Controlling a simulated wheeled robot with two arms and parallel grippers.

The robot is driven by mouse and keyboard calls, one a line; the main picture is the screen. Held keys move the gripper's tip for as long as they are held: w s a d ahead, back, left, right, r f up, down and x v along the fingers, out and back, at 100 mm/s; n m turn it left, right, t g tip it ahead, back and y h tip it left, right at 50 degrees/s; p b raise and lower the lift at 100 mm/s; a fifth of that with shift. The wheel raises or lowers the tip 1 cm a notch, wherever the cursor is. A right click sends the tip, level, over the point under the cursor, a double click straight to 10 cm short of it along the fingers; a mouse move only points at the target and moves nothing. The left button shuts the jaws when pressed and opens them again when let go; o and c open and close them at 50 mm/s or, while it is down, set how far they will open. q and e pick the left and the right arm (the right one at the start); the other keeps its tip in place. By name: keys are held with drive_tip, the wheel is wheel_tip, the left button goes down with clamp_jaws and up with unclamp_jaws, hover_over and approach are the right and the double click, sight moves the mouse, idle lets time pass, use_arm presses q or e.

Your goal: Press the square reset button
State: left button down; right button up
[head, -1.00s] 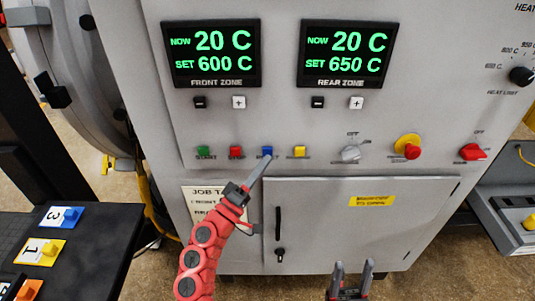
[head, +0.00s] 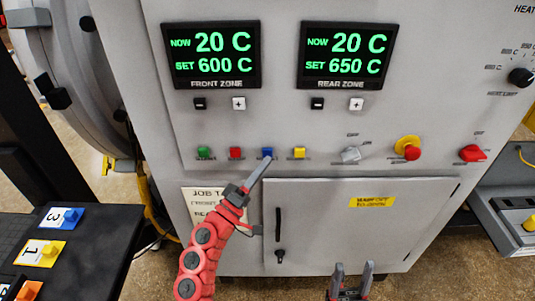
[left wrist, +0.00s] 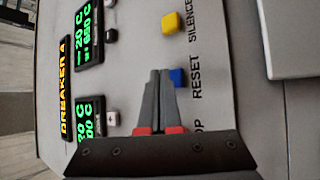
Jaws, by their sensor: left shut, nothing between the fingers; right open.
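The blue square reset button (head: 267,152) is in the row of buttons on the grey furnace panel, between the red and yellow ones. In the left wrist view the blue button (left wrist: 178,77) sits beside the word RESET. My left gripper (head: 267,160) is shut and empty, its tips just below the button in the head view. In the left wrist view its closed fingertips (left wrist: 160,72) overlap the button's left side. I cannot tell whether they touch it. My right gripper (head: 353,265) is open and empty, low in front of the cabinet door.
Nearby are a green button (head: 203,153), a red button (head: 236,153) and a yellow button (head: 299,152). A grey knob (head: 350,154) and a red emergency stop (head: 411,152) are farther right. A dark table with numbered blocks (head: 62,217) stands at left.

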idle(0.8)
use_arm(q)
drive_tip(key=shift+w+b, duration=0.4)
drive_tip(key=shift+w, duration=0.1)
drive_tip(key=shift+w+b, duration=0.4)
idle(0.5)
drive_tip(key=shift+s, duration=0.1)
idle(0.4)
drive_tip(key=shift+s, duration=0.8)
drive_tip(key=s, duration=0.5)
drive_tip(key=shift+w+f, duration=0.1)
idle(0.6)
